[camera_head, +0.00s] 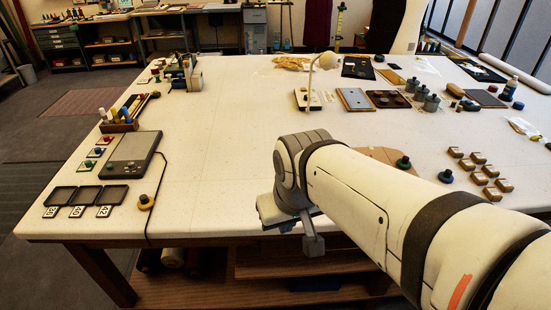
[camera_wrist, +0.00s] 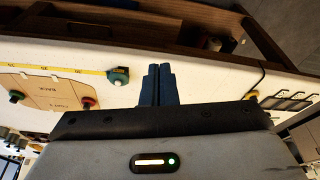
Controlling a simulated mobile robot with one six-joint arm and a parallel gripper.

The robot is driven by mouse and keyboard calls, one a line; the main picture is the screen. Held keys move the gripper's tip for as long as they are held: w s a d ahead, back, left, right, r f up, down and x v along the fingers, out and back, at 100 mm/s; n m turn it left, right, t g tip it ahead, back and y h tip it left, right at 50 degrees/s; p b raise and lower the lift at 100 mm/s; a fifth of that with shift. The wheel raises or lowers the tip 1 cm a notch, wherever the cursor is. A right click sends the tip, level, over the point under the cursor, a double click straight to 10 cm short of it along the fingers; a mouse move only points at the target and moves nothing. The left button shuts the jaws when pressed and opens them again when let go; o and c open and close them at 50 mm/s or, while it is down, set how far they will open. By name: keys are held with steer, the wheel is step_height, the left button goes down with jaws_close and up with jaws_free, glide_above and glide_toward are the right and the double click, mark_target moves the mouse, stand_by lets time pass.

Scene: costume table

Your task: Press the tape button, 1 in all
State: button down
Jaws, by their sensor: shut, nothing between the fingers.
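The tape measure (camera_wrist: 118,76) shows in the wrist view as a small teal case, with its yellow tape (camera_wrist: 60,70) pulled out to the left along the table. A small pale spot on the case may be its button, but it is too small to be sure. My gripper (camera_wrist: 158,72) is shut and empty, to the right of the case in that view and apart from it. In the head view my gripper (camera_head: 313,244) hangs at the table's front edge. The tape measure is not visible there; my arm covers that part of the table.
A brown pattern board (camera_wrist: 45,91) with red and green knobs lies beside the tape. In the head view, black trays (camera_head: 103,195), a yellow-based knob (camera_head: 146,203) and a grey tablet (camera_head: 130,156) lie left. Several brown blocks (camera_head: 491,172) lie right. The table's centre (camera_head: 230,150) is clear.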

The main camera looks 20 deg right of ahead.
steer(key=w+m+y+p, duration=0.4)
steer(key=w+m+y, duration=0.1)
steer(key=w+m, duration=0.5)
steer(key=w+d+f+m+t+p, duration=0.1)
steer(key=w+d+f+m+t, duration=0.1)
steer(key=w+d+m, duration=0.2)
steer(key=w+d+f+m+t+h, duration=0.1)
steer(key=w+d+f+m+t, duration=0.1)
steer(key=d+m, duration=0.5)
steer(key=w+d+t, duration=0.1)
steer(key=w+d, duration=0.1)
steer(key=d, duration=0.1)
steer(key=shift+w+f+m+p, duration=0.2)
steer(key=shift+w+m+p, duration=0.1)
steer(key=shift+m+p, duration=0.1)
step_height(320, 180, down, 8)
steer(key=b, duration=0.6)
steer(key=shift+r, duration=0.1)
steer(key=shift+f+b, duration=0.5)
steer(key=shift+b, duration=0.1)
